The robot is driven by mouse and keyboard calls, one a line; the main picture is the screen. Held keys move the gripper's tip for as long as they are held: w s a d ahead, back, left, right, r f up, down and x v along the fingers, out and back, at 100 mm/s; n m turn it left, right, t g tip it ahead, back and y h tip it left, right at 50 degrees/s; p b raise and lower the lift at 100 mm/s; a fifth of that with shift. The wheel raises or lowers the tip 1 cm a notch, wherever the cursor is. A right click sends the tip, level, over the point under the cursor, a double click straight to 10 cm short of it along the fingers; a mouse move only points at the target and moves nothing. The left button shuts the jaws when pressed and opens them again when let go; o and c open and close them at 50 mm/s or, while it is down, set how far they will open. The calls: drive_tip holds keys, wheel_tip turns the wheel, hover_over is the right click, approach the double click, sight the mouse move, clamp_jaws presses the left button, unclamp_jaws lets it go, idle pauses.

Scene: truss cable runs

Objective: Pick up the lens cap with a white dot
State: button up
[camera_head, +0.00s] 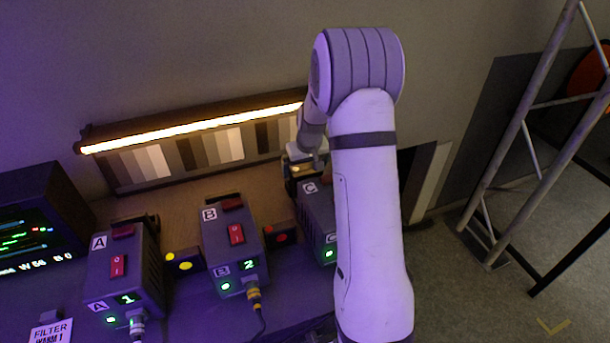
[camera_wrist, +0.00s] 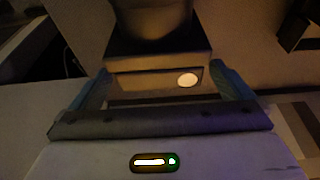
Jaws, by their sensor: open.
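The lens cap with a white dot (camera_wrist: 140,84) is a dark, box-like piece with a pale round dot on its near face. In the wrist view it sits between the two bluish fingers of my gripper (camera_wrist: 163,72). My gripper is open, with a finger on each side; I cannot tell whether either touches it. In the head view my gripper (camera_head: 303,165) is beside box C at the back of the bench, and my arm hides much there. A cap with yellow dots (camera_head: 183,262) lies between boxes A and B. A cap with a red dot (camera_head: 281,236) lies between B and C.
Box A (camera_head: 152,270), box B (camera_head: 215,240) and box C (camera_head: 316,222) stand in a row with red switches and cables. A lit bar (camera_head: 190,131) runs above grey charts behind them. A monitor (camera_head: 35,230) stands left. A metal truss (camera_head: 520,140) stands right.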

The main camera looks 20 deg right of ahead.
drive_tip(key=shift+x, duration=0.9)
drive_tip(key=c, duration=0.9)
drive_tip(key=shift+c, duration=0.5)
drive_tip(key=shift+r, duration=0.15)
